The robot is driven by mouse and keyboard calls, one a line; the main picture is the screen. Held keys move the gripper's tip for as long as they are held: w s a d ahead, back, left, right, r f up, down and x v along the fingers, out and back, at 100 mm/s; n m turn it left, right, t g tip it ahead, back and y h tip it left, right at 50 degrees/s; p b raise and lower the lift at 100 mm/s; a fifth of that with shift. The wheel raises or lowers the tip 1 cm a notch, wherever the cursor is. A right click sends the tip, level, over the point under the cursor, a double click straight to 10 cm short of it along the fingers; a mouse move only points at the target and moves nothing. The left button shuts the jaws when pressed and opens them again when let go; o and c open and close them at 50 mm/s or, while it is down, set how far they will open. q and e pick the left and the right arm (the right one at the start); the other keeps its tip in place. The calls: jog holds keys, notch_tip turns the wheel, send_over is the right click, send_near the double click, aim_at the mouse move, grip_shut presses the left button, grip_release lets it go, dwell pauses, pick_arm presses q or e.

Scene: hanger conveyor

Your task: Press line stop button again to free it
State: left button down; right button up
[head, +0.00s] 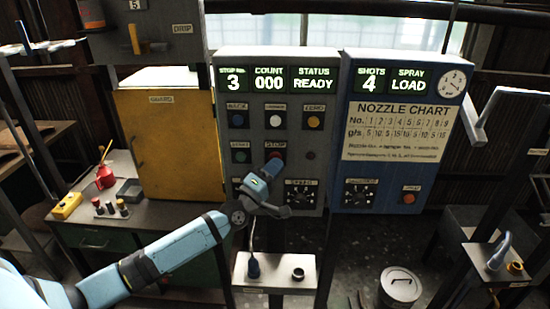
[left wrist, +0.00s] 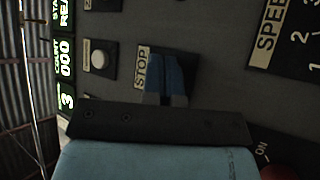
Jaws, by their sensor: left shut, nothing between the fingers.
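The grey control panel (head: 262,90) faces me, with its displays reading stop number 3, count 000 and status READY. The red line stop button (head: 276,155) sits under its STOP label, partly covered by my left gripper (head: 273,167). That gripper is shut and empty, its tips at the button. In the left wrist view the shut fingers (left wrist: 167,78) lie beside the STOP label (left wrist: 141,68) and hide the button. I cannot tell whether they touch it or whether it is pressed in. My right gripper is out of view.
Neighbouring controls are a green button (head: 240,156), a white button (head: 275,120), a yellow button (head: 313,121) and the speed knob (head: 301,194). A blue panel (head: 398,75) stands to the right. A yellow guard box (head: 165,140) is left, above a bench. A small shelf (head: 290,283) is below.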

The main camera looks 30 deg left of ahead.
pick_arm(q)
jog(key=shift+s, duration=0.1)
jog(key=s+d+p, duration=0.2)
jog(key=s, duration=0.1)
jog(key=s+d+p, duration=0.1)
jog(key=s, duration=0.1)
jog(key=shift+d, duration=0.1)
dwell(0.4)
dwell(0.4)
jog(key=s+d+f+m+g, duration=0.4)
jog(key=s+d+f+m, duration=0.1)
jog(key=s+f, duration=0.3)
jog(key=s+d+f+m+g, duration=0.4)
jog(key=s+f, duration=0.4)
jog(key=f, duration=0.3)
jog(key=s+d+f+m+g, duration=0.3)
jog(key=s+d+f+m, duration=0.3)
jog(key=s+f, duration=0.2)
jog(key=shift+s+f+m+g, duration=0.3)
jog(key=shift+f+g, duration=0.1)
jog(key=shift+f, duration=0.3)
jog(key=shift+w, duration=0.1)
